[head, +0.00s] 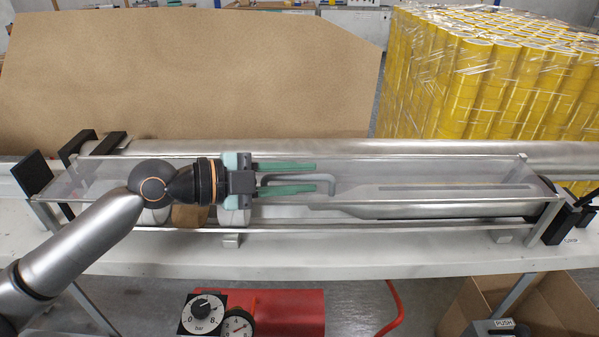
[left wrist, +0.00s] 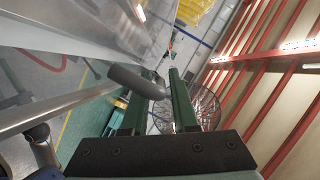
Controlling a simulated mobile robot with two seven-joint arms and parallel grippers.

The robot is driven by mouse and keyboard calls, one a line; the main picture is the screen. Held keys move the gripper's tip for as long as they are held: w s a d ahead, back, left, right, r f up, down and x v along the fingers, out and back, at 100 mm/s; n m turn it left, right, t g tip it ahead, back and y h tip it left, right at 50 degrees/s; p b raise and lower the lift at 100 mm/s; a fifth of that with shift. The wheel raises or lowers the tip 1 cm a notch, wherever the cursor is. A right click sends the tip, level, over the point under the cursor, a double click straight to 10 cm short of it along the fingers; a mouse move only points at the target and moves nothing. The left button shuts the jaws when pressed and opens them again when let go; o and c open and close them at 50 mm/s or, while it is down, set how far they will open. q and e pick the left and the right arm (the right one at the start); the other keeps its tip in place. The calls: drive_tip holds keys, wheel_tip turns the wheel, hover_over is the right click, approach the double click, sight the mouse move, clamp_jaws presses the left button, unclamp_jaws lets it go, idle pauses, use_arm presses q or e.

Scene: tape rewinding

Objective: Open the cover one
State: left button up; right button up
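The clear cover (head: 440,173) lies shut over the long metal machine trough, with a grey bent handle (head: 330,184) on it. My left gripper (head: 316,177) is over the left half of the cover, its two green fingers apart and pointing right. Part of the handle shows between the fingers, and its bent end sticks out past the tips. In the left wrist view the grey handle (left wrist: 138,82) crosses near the open fingers (left wrist: 157,100); I cannot tell whether either finger touches it. My right gripper is in neither view.
A metal roller (head: 420,153) runs behind the cover. A brown paper sheet (head: 200,70) stands behind, and a stack of yellow tape rolls (head: 480,75) is at the back right. Gauges (head: 203,312) and a red unit (head: 290,312) sit in front, with a cardboard box (head: 550,305) at lower right.

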use_arm(q)
clamp_jaws()
idle(1.5)
